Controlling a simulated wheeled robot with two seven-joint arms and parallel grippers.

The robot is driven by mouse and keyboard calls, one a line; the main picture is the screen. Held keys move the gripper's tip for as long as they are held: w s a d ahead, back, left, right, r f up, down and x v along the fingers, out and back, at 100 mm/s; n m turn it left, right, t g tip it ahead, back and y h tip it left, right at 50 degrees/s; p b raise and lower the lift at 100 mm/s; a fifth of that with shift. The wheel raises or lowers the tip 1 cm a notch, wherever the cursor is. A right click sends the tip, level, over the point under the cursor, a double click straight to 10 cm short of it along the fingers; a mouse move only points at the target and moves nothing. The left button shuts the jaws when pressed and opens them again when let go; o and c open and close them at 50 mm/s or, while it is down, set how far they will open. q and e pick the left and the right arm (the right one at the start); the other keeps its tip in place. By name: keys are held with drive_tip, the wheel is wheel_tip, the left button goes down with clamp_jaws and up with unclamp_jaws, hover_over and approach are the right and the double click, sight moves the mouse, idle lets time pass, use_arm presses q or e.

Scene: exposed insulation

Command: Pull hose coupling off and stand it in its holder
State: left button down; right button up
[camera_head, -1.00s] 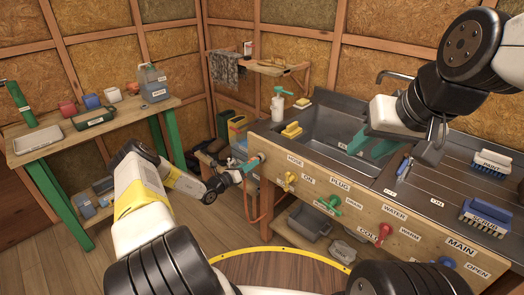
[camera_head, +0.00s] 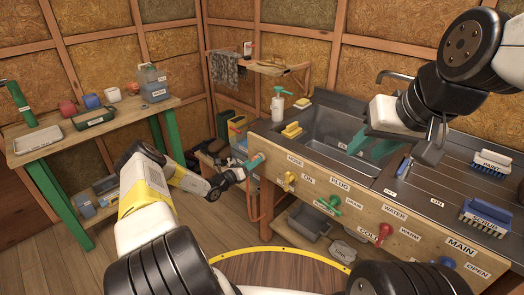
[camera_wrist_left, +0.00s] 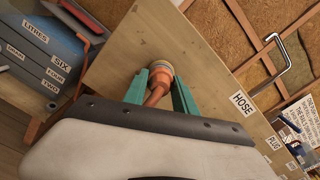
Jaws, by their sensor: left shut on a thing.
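The hose coupling (camera_wrist_left: 158,76) is orange and sits at the wooden panel's face below the HOSE label (camera_wrist_left: 241,103) in the left wrist view. A pale ring shows around its far end, against the panel. My left gripper (camera_wrist_left: 160,82) is shut on the coupling, with one teal finger on each side. In the head view my left gripper (camera_head: 252,162) is at the panel's left end; the coupling is mostly hidden there. My right gripper (camera_head: 370,143) is open and empty above the sink. I cannot make out the holder.
Coloured knobs, such as the yellow one (camera_head: 290,178), stick out from the panel. An orange hose (camera_head: 252,207) hangs below its left end. Brushes (camera_head: 486,213) lie at right. A workbench (camera_head: 80,132) stands left.

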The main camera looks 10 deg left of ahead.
use_arm(q)
drive_tip(key=shift+w+d+r, duration=0.1)
drive_tip(key=shift+w, duration=0.05)
idle(0.3)
drive_tip(key=c, duration=0.9)
unclamp_jaws()
drive_tip(key=v, duration=0.9)
